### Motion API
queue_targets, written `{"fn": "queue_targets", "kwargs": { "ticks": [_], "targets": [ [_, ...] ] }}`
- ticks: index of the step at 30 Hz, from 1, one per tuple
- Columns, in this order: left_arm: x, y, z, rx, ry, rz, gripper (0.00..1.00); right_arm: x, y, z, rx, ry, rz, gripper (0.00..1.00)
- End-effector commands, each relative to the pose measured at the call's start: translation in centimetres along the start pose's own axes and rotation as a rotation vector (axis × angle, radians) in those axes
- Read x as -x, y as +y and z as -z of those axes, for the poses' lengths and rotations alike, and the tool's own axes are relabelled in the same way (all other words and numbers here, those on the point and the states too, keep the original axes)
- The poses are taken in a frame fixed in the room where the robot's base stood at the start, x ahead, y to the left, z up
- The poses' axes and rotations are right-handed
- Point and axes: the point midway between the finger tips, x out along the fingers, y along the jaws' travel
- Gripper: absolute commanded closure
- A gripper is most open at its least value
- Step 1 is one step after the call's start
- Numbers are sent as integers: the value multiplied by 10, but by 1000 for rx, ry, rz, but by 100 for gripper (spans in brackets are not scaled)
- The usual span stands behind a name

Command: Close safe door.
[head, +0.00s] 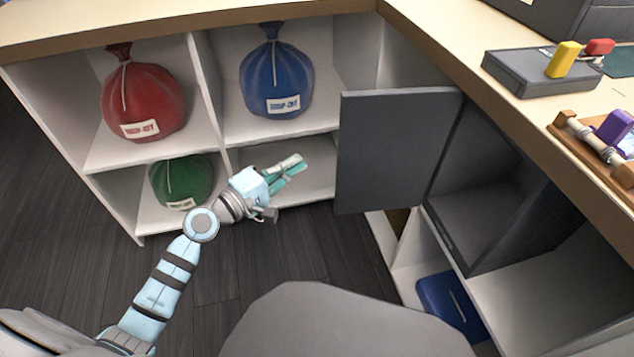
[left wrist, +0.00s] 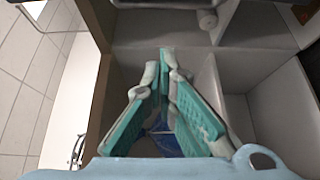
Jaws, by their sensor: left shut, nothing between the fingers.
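The safe door (head: 392,150) is a dark grey panel that stands swung open to the left of the safe. The safe (head: 490,195) is a dark grey box set in a shelf of the right-hand counter, and its inside looks empty. My left gripper (head: 300,165) is shut and empty, in front of the lower middle compartment of the shelf unit. It is to the left of the door and apart from it. In the left wrist view my left gripper (left wrist: 166,55) shows its teal fingers meeting at the tips; the safe door cannot be made out there. My right gripper is not in view.
A red bag (head: 142,98), a blue bag (head: 276,80) and a green bag (head: 180,182) sit in the shelf unit (head: 152,148). A blue case (head: 450,306) lies below the safe. A grey box (head: 535,76) is on the counter. Dark floor (head: 310,250) is clear before the shelves.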

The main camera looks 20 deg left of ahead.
Motion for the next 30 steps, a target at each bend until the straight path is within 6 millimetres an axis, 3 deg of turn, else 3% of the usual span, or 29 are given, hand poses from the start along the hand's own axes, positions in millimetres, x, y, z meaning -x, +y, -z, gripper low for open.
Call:
{"fn": "queue_targets", "kwargs": {
  "ticks": [5,16,22,30],
  "targets": [
    [-23,7,-2,3,-3,-7,100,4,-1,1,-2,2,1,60],
    [-101,4,-2,0,-1,-5,100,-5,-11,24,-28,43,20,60],
    [-78,6,-27,-2,-1,-2,100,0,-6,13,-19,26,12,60],
    [-72,5,-32,-1,1,-2,100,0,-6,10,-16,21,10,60]
  ]
}}
